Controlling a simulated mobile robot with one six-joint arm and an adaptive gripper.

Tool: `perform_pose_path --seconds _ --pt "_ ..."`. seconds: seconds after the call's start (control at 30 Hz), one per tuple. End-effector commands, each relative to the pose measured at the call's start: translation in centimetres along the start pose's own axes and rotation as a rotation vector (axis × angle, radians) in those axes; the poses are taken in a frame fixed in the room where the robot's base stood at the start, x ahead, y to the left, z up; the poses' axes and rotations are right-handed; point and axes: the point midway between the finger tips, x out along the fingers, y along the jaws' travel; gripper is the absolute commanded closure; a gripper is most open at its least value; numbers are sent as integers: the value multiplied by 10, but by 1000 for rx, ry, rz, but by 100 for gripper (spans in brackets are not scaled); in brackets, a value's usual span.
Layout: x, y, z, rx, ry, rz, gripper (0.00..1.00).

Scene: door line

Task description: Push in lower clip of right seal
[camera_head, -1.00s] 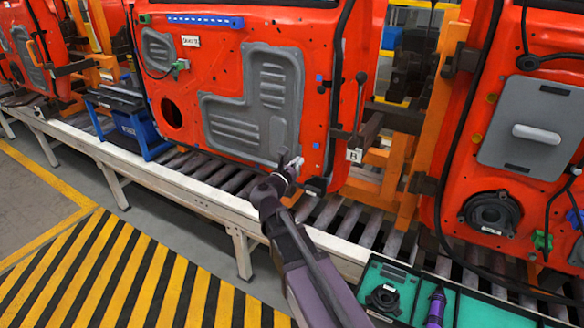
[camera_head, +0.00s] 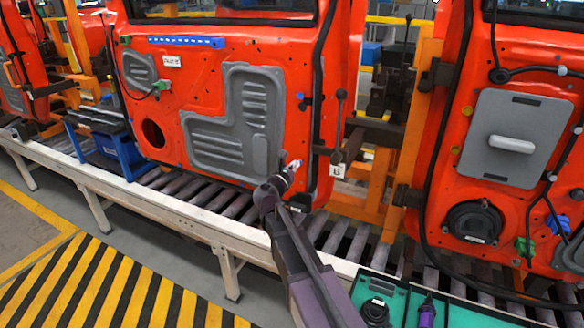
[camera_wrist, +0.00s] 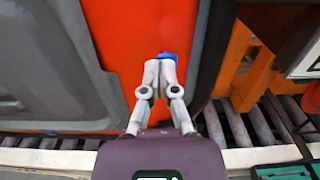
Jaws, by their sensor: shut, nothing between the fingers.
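The right seal (camera_head: 317,110) is a black strip running down the right edge of the middle orange door (camera_head: 200,100). It also shows as a dark band in the wrist view (camera_wrist: 212,50). A blue upper clip (camera_head: 300,97) sits left of the seal. My gripper (camera_head: 294,165) is low at the door's right side, its fingers shut and empty. In the wrist view, the blue lower clip (camera_wrist: 168,56) shows just beyond the closed fingertips (camera_wrist: 161,62), partly hidden by them. I cannot tell whether they touch it. In the head view the gripper hides this clip.
An orange post and bracket with a "B" tag (camera_head: 338,170) stand just right of the gripper. Another orange door (camera_head: 500,200) is farther right. The roller conveyor (camera_head: 215,205) runs below. A green tray with parts (camera_head: 400,300) is at the front right.

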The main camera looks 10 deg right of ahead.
Motion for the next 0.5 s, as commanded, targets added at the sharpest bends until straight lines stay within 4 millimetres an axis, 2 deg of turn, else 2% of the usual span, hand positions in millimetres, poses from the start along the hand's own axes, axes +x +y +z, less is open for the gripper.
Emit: perform_pose_path --seconds 0.17,0.4,0.5 --pt "2 0 0 0 0 -1 100" --pt "26 0 0 0 0 -2 100" --pt "28 0 0 -1 -1 -2 100"
